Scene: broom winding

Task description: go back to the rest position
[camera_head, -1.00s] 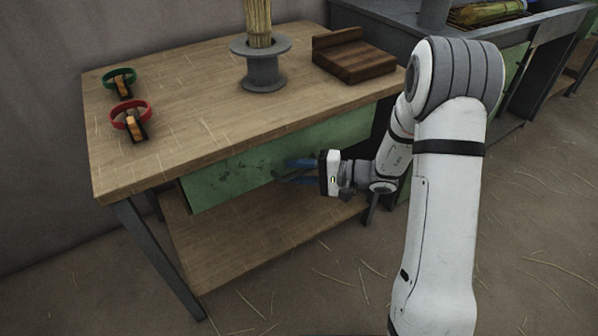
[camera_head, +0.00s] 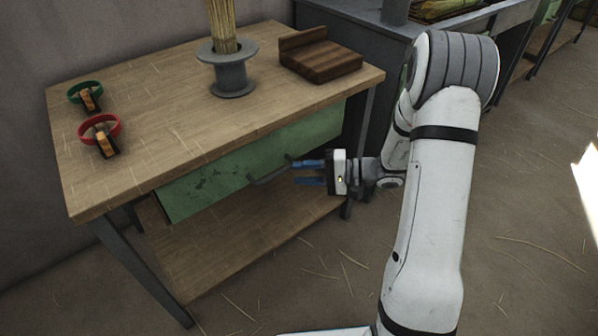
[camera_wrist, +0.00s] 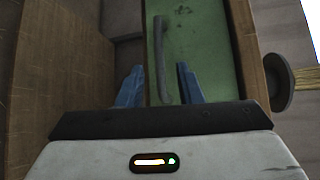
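My gripper (camera_head: 311,173) is open, its two blue fingers apart with nothing held between them. It is just in front of the green drawer (camera_head: 235,167) under the workbench top, by the right end of the grey bar handle (camera_head: 270,174). In the wrist view my gripper (camera_wrist: 158,86) points at the green drawer front (camera_wrist: 205,40), and the handle (camera_wrist: 162,60) shows in the gap between the fingers. The fingers look clear of the handle. I cannot tell whether the drawer is fully closed.
The workbench (camera_head: 160,110) carries a green ring clamp (camera_head: 86,94), a red ring clamp (camera_head: 102,134), a grey spool stand (camera_head: 230,72) holding a straw bundle (camera_head: 222,25), and a wooden block (camera_head: 322,56). A lower shelf (camera_head: 240,240) lies below the drawer. The floor in front is clear except for straw.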

